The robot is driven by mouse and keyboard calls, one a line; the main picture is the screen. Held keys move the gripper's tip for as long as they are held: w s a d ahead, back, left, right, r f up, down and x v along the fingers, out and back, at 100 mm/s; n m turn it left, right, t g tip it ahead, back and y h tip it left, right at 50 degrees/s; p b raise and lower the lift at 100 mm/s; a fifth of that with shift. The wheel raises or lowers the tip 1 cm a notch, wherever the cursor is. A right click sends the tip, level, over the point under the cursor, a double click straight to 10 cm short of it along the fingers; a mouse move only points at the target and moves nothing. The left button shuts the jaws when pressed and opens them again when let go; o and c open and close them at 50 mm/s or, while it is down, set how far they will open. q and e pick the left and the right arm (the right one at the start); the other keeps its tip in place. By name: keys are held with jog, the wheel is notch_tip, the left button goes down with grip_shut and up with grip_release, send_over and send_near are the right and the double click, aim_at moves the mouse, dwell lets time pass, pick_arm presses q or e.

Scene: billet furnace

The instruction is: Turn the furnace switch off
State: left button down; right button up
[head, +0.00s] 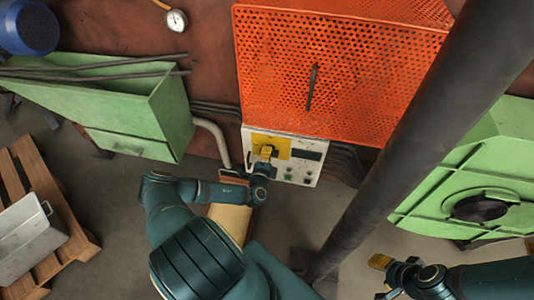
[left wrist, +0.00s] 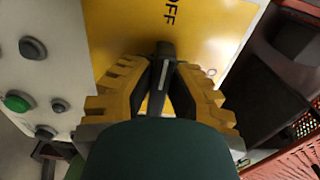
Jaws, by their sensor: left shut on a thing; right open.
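The furnace switch (left wrist: 165,52) is a dark knob with a pale line, on a yellow plate (left wrist: 215,30) with the letters OFF. The yellow plate also shows in the head view (head: 284,143), on a white control panel (head: 307,179). My left gripper (left wrist: 163,85) has its yellow fingers on both sides of the knob and is shut on it; in the head view it is at the panel (head: 266,152). The fingers hide part of the knob. My right gripper (head: 379,262) is open and empty at the lower right, away from the panel.
An orange perforated guard (head: 290,75) stands above the panel. A dark pole (head: 410,150) crosses right of it. A green bin (head: 140,115) is left, a green housing (head: 450,190) right, a wooden pallet (head: 25,165) far left.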

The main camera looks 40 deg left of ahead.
pick_arm(q)
jog(key=shift+r, duration=0.1)
jog(key=c, duration=0.9)
grip_release()
jog(key=shift+c, duration=0.2)
jog(key=v, duration=1.2)
